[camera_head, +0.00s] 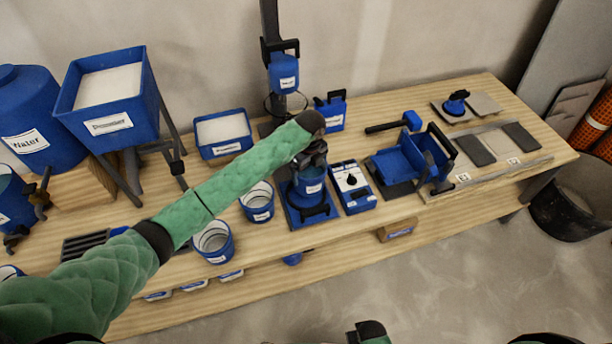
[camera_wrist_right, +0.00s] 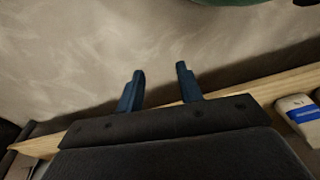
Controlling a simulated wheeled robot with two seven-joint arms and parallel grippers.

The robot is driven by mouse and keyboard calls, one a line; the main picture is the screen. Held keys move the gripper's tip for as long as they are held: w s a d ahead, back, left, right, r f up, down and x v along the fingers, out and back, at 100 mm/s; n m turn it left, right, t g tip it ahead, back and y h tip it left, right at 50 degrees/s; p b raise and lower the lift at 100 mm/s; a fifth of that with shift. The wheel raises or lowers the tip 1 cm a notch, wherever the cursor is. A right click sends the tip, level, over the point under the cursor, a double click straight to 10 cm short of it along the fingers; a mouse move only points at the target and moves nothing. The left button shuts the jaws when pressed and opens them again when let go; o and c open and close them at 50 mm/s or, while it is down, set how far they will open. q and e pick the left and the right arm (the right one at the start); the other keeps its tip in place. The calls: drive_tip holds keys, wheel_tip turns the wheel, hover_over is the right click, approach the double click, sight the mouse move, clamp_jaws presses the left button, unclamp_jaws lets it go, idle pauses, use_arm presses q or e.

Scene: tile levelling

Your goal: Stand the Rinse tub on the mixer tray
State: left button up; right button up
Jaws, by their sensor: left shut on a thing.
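My left gripper (camera_head: 313,157) is shut on a small blue tub (camera_head: 306,189) with a white label too small to read for certain; I take it for the Rinse tub. The tub is upright, at or just over a blue tray (camera_head: 294,219), which I take for the mixer tray. I cannot tell whether its base touches the tray. The gripper and wrist hide part of the tub's top. A dark handle-like part shows in front of the tub. My right gripper (camera_wrist_right: 160,92) is open and empty in the right wrist view, with floor behind its fingers.
Two blue buckets (camera_head: 257,202) (camera_head: 214,241) stand left of the tray. A white-topped control box (camera_head: 352,187) stands close on its right. Behind rises a dark stand with a blue motor unit (camera_head: 284,73). A blue box-like tool (camera_head: 402,161) and grey tiles (camera_head: 474,150) lie farther right.

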use_arm(q)
drive_tip(key=shift+s+a+f, duration=0.25)
drive_tip(key=shift+a, duration=0.25)
drive_tip(key=shift+f, duration=0.2)
drive_tip(key=shift+f+p, duration=0.9)
drive_tip(key=shift+f, duration=1)
use_arm(e)
drive_tip(key=shift+s+d+f, duration=0.2)
drive_tip(key=shift+d+f, duration=0.05)
drive_tip(key=shift+f, duration=0.55)
drive_tip(key=shift+s+d+f, duration=0.15)
drive_tip(key=shift+d+f, duration=0.05)
drive_tip(key=shift+f, duration=0.65)
drive_tip(key=shift+s+d+f, duration=0.2)
drive_tip(key=shift+d+f, duration=0.05)
drive_tip(key=shift+f, duration=0.55)
use_arm(q)
drive_tip(key=shift+f, duration=0.1)
drive_tip(key=o, duration=1)
drive_tip(key=shift+r, duration=0.2)
wheel_tip(320, 180, up, 12)
drive_tip(key=b, duration=0.4)
drive_tip(key=shift+f, duration=0.1)
use_arm(e)
wheel_tip(320, 180, up, 10)
drive_tip(key=w+a, duration=0.2)
drive_tip(key=shift+a, duration=0.25)
drive_tip(key=shift+f, duration=0.15)
